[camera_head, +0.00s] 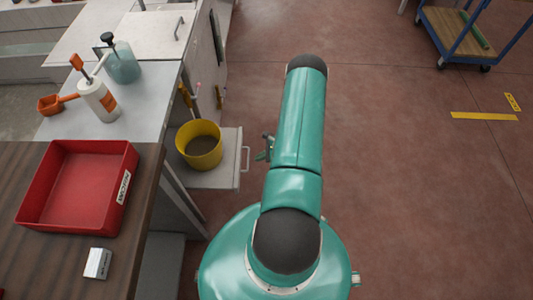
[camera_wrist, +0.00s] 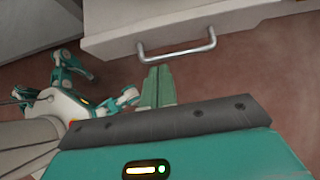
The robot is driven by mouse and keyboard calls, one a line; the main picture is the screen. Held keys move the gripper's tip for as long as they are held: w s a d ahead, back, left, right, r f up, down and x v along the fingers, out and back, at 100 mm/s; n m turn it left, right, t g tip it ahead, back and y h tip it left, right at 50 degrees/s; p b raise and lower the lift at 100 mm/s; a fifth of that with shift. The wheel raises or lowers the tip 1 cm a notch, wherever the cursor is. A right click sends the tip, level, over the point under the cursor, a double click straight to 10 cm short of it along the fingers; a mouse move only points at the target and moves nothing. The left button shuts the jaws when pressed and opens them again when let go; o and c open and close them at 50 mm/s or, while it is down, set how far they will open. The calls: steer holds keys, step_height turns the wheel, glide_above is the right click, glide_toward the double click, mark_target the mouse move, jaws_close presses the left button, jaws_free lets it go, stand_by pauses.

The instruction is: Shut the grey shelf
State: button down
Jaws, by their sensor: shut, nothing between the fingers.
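The grey shelf (camera_head: 222,172) sticks out from under the counter in the head view, with a yellow bucket (camera_head: 199,146) standing on it. Its bar handle (camera_head: 245,159) is on the right-hand front edge. In the wrist view the shelf's pale front (camera_wrist: 190,22) crosses the top, and the handle (camera_wrist: 178,51) hangs from it. My gripper (camera_wrist: 159,72) is shut and empty, its green fingertips just below the handle in the picture. In the head view my gripper (camera_head: 265,149) shows small beside my arm, right of the handle; any contact cannot be told.
A wooden worktop (camera_head: 60,265) with a red tray (camera_head: 80,187) and a small white box (camera_head: 97,263) is at left. Bottles (camera_head: 98,99) stand on the grey counter (camera_head: 150,100). A blue trolley (camera_head: 462,35) is at upper right.

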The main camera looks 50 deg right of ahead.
steer(key=w+a, duration=0.1)
steer(key=w+a+f, duration=0.2)
steer(key=w, duration=0.1)
steer(key=shift+a+f, duration=0.1)
steer(key=shift+w+a, duration=0.3)
steer(key=shift+w, duration=0.2)
steer(key=w+a, duration=0.4)
steer(key=w, duration=0.1)
steer(key=w+a, duration=0.4)
steer(key=w, duration=0.2)
steer(key=w+a, duration=0.5)
steer(key=shift+w, duration=0.35)
steer(key=shift+w+a, duration=0.4)
steer(key=shift+w, duration=0.05)
